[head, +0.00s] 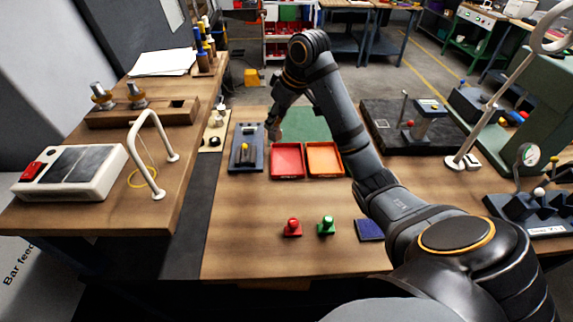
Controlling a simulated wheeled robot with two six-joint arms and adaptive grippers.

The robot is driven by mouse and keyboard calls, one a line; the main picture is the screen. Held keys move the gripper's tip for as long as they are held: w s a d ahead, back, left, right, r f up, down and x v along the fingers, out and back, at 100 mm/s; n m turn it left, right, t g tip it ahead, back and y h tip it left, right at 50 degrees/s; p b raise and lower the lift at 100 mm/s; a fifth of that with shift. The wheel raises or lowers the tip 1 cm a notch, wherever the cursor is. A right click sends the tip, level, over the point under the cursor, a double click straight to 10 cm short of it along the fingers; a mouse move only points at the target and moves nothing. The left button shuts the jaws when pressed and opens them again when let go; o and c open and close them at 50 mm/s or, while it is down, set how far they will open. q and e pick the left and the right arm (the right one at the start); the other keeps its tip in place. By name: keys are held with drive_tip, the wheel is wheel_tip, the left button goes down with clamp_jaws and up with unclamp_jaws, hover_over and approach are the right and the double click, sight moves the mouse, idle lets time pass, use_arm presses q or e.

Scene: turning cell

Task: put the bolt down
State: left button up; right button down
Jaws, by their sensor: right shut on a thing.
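My right arm reaches in from the lower right, and its gripper (274,130) points down above the back of the wooden bench, between the dark blue tray (236,165) and the green mat (305,123). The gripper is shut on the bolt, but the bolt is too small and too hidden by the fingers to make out. A red tray (287,162) and an orange tray (324,160) lie side by side just in front of the gripper. My left gripper is not in view.
A red knob (292,228), a green knob (326,226) and a dark blue pad (369,230) are near the bench front. A black plate with a stand (425,120) is at right. A left bench holds a white-framed box (75,172). The front-left bench area is clear.

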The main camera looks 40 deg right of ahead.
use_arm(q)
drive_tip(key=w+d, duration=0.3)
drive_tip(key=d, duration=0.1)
use_arm(e)
drive_tip(key=s+a+f+n+y, duration=0.2)
drive_tip(key=s+a+f+n, duration=0.1)
drive_tip(key=s+a+n, duration=0.15)
drive_tip(key=g+p, duration=0.1)
drive_tip(key=p, duration=0.4)
hover_over(288, 162)
wheel_tip(288, 162, down, 13)
drive_tip(key=shift+r, duration=0.2)
use_arm(q)
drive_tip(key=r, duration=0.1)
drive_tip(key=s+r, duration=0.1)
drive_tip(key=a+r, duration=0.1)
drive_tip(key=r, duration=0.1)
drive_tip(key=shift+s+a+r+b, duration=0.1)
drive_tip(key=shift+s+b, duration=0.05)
drive_tip(key=shift+b, duration=0.15)
use_arm(e)
drive_tip(key=shift+f, duration=0.2)
drive_tip(key=shift+f, duration=0.1)
